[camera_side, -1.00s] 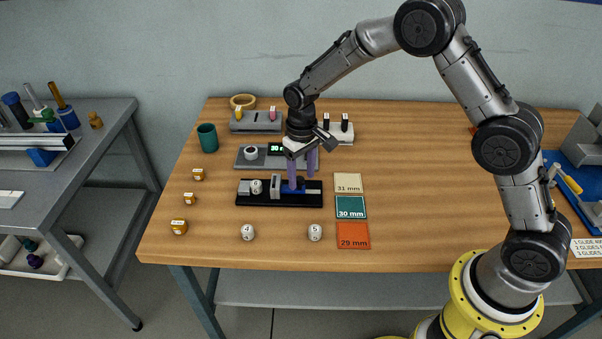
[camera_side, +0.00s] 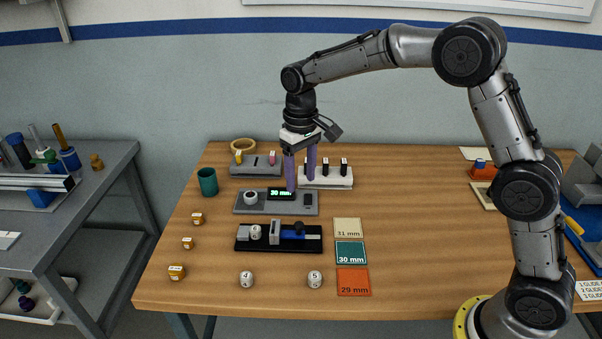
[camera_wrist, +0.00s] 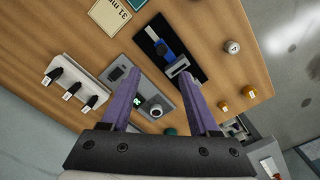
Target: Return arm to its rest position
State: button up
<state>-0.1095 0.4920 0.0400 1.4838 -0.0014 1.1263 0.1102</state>
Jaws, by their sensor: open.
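My gripper (camera_side: 300,180) is up in the air above the middle of the table in the side view. Its two purple fingers point down, apart, with nothing between them. The gripper (camera_wrist: 158,76) is also spread and empty in the wrist view. The arm is bent, with its elbow high at the upper right. The fingers look clear of both.
Coloured cards marked 31 mm (camera_side: 347,227), 30 mm (camera_side: 350,253) and 29 mm (camera_side: 353,282) lie right of the fixture. A white rack (camera_side: 327,182) and a grey rack (camera_side: 250,170) stand behind. A teal cup (camera_side: 207,182) stands left. The table's middle right is mostly clear.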

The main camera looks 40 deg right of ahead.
jog(key=shift+r, duration=0.3)
jog(key=s+d+r+t, duration=0.2)
jog(key=s+r, duration=0.4)
jog(key=r, duration=0.2)
jog(key=s+d+r+t, duration=0.2)
jog(key=s+r, duration=0.5)
jog(key=s+t, duration=0.1)
jog(key=s, duration=1.1)
jog(key=s+d+f, duration=0.1)
jog(key=s+f, duration=0.5)
jog(key=f, duration=0.1)
jog(key=shift+s+t, duration=0.15)
jog(key=shift+t, duration=0.15)
